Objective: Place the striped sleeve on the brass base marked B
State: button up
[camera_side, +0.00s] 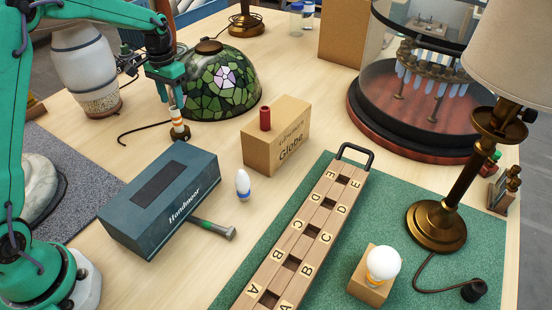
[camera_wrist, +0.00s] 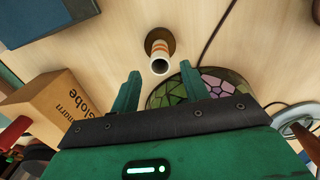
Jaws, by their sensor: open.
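The striped sleeve (camera_side: 178,121), banded orange and white, stands upright on a small dark brass base (camera_side: 180,136) in the side view. A small mark shows on the base, but I cannot read it surely. My gripper (camera_side: 172,101) is open close to the sleeve's top. In the wrist view, the sleeve (camera_wrist: 160,64) shows its open round end ahead of my gripper (camera_wrist: 160,72), roughly in line with the gap between the fingers. The base (camera_wrist: 159,38) shows around its far end. The fingers are not seen closed on anything.
A stained-glass shade (camera_side: 215,82) stands just behind the sleeve. A dark blue box (camera_side: 160,200) lies in front, and a cardboard Globe box (camera_side: 276,138) with a red cylinder (camera_side: 265,118) stands to the right. A dark cord (camera_side: 140,130) runs beside the base.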

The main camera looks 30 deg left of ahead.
notch_tip(320, 180, up, 6)
jog(key=shift+f, duration=0.2)
dwell(0.7)
jog(key=s+d+r+t, duration=0.1)
jog(key=s+d+r, duration=0.35)
jog(key=s, duration=0.25)
jog(key=s+d+r+t, duration=0.2)
jog(key=s+d+r, duration=0.2)
jog(key=s+r, duration=0.15)
jog(key=s+d+f+t, duration=0.1)
jog(key=s+d, duration=0.1)
jog(key=s, duration=0.5)
jog(key=s+d+f+t, duration=0.1)
jog(key=s+d, duration=0.1)
jog(key=s, duration=0.6)
jog(key=shift+d+f+t, duration=0.2)
jog(key=shift+d+t, duration=0.05)
jog(key=shift+t, duration=0.05)
